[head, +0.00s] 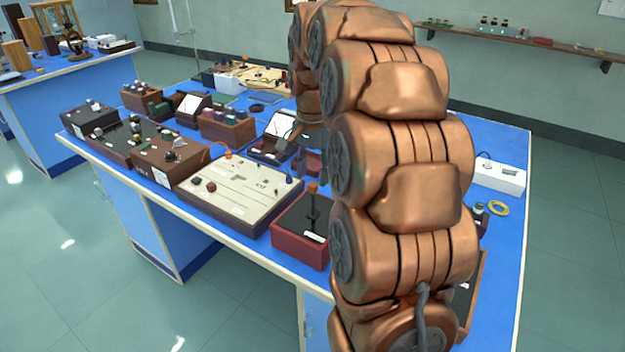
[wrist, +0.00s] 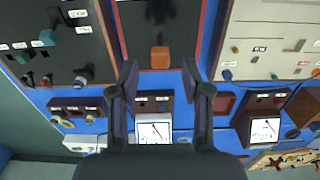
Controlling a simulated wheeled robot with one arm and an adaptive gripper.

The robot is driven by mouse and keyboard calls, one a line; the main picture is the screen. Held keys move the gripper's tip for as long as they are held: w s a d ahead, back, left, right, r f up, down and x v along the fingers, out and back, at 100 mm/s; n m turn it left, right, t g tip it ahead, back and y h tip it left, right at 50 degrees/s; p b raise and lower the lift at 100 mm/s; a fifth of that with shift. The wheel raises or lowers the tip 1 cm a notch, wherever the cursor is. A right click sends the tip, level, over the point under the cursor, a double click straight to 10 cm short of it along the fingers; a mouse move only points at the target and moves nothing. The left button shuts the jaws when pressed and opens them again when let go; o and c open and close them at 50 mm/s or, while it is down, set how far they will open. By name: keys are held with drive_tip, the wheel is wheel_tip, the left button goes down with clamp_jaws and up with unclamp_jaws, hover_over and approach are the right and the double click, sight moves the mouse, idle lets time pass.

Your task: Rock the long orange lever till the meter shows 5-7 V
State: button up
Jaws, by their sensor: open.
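The lever is a black stick with an orange knob (head: 313,187), standing about upright on a dark-red box (head: 300,245) near the bench's front edge. In the wrist view its orange knob (wrist: 160,57) shows just beyond my open, empty gripper (wrist: 160,76), centred between the fingertips. A gap shows on both sides of the knob. In the head view my gripper (head: 311,160) is partly hidden behind my arm, above and behind the knob. A meter (wrist: 153,132) with a white dial shows between my fingers; a second meter (wrist: 265,130) is to its right. The needle values are too small to read.
A cream panel box (head: 240,192) with knobs and wires stands close left of the lever box. Dark boxes with knobs (head: 128,140) are farther left. A white power strip (head: 498,178) and a yellow ring (head: 498,208) lie at the right. My arm hides much of the bench's right half.

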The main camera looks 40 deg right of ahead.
sight(313, 199)
drive_tip(key=shift+f, duration=1.45)
clamp_jaws()
